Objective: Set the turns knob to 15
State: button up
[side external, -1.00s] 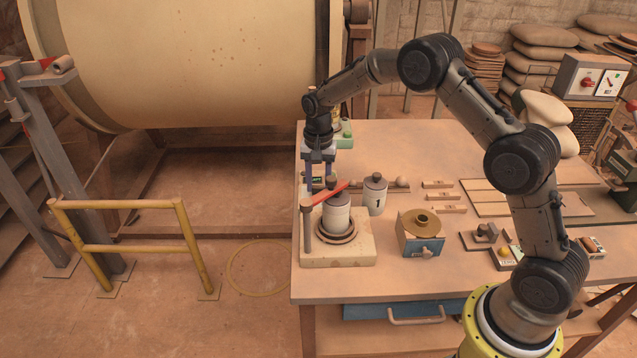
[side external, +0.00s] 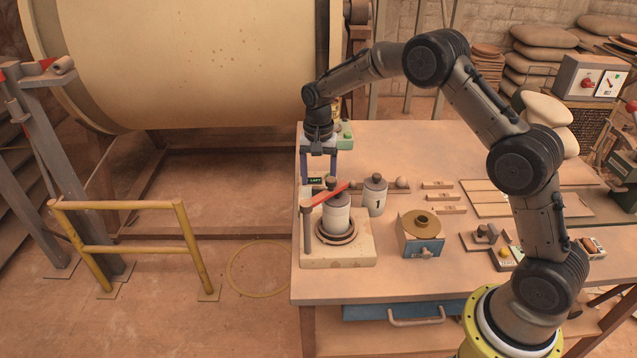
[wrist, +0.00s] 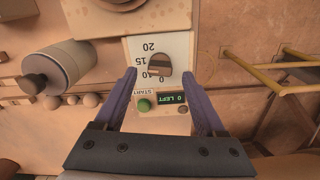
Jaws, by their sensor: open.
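The turns knob (wrist: 159,64) is a dark-topped knob on a pale dial plate (wrist: 176,46) in the wrist view. Figures such as 20, 15 and 10 show beside it. Which figure its pointer marks is too small to tell. My gripper (wrist: 160,72) is open, with a finger on either side of the knob and visible gaps between. In the side external view my gripper (side external: 320,172) points down over the table's far left corner. The knob cannot be made out there. A display (wrist: 172,98) reading "0 LEFT" and a green START button (wrist: 143,105) sit beside the dial.
The press stand with a red lever (side external: 330,196) and a grey-lidded canister (side external: 335,215) is close in front of my gripper. Canister 1 (side external: 375,198) stands to its right. A yellow rail (side external: 125,248) stands on the floor left of the table (side external: 470,270).

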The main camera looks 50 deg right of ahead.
notch_tip(320, 180, up, 12)
jog(key=shift+f, duration=0.15)
dwell(0.3)
notch_tip(320, 180, up, 6)
jog(key=t, duration=0.1)
send_over(318, 188)
jog(key=s+a+r+n+t, duration=0.2)
jog(key=s+a+r+t, duration=0.1)
jog(key=s+r, duration=1)
jog(key=s+a+f+n+t, duration=0.1)
jog(key=s+f+n, duration=0.1)
jog(key=s, duration=0.6)
jog(key=s+f+n+t, duration=0.1)
jog(key=s+f+n, duration=0.1)
jog(key=s, duration=0.6)
jog(key=s+f+n, duration=0.5)
jog(key=s+f, duration=0.1)
jog(key=f, duration=0.1)
jog(key=shift+s+a+f, duration=0.15)
jog(key=shift+a+f, duration=0.15)
jog(key=shift+f, duration=0.1)
